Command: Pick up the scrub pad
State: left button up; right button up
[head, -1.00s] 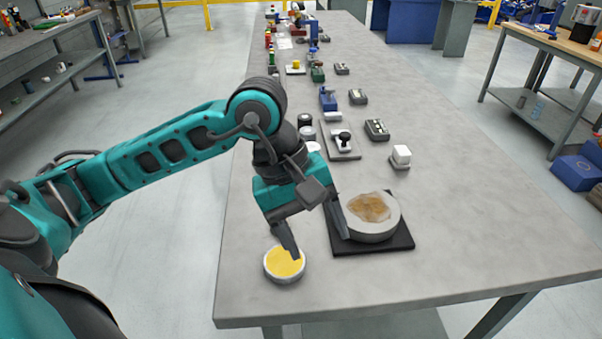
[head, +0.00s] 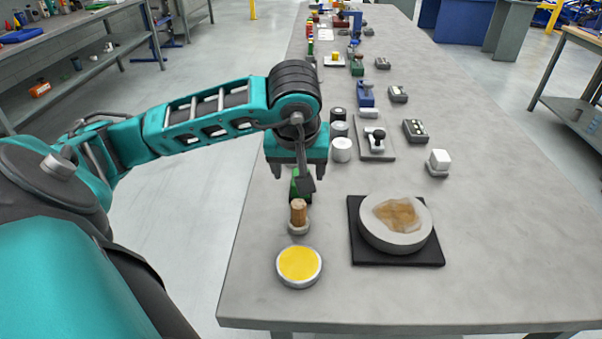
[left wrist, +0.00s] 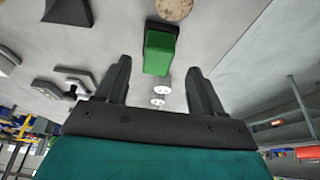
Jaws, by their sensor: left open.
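A green block (head: 295,188), which looks like the scrub pad, stands on the left part of the bench, just behind a brown-topped peg (head: 298,213). It is partly hidden by my left gripper (head: 293,178). In the left wrist view the green block (left wrist: 159,52) shows ahead, lined up with the gap between the open, empty fingers of my left gripper (left wrist: 159,68). I cannot tell whether they touch it. My right gripper is not in view.
A yellow-filled round tin (head: 299,265) sits nearer me. A round grey dish (head: 395,240) with a tan sheet stands on a black mat (head: 420,255) to the right. White-lidded jars (head: 342,149) stand just behind my gripper.

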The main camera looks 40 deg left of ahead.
pick_arm(q)
jog(key=x, duration=0.4)
jog(key=shift+w+f, duration=0.2)
jog(key=shift+w, duration=0.1)
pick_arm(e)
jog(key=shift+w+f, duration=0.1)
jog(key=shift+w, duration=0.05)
pick_arm(q)
jog(key=c, duration=1)
jog(key=shift+o, duration=0.2)
jog(key=shift+r, duration=0.2)
notch_tip(320, 180, up, 20)
jog(key=p, duration=0.4)
jog(key=shift+p, duration=0.35)
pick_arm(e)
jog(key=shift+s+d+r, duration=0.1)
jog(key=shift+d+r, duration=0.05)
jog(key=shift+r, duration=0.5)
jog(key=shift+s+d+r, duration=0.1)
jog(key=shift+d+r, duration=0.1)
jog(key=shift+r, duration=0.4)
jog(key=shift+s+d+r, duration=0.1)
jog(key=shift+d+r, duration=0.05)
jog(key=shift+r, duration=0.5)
pick_arm(q)
jog(key=shift+f, duration=0.15)
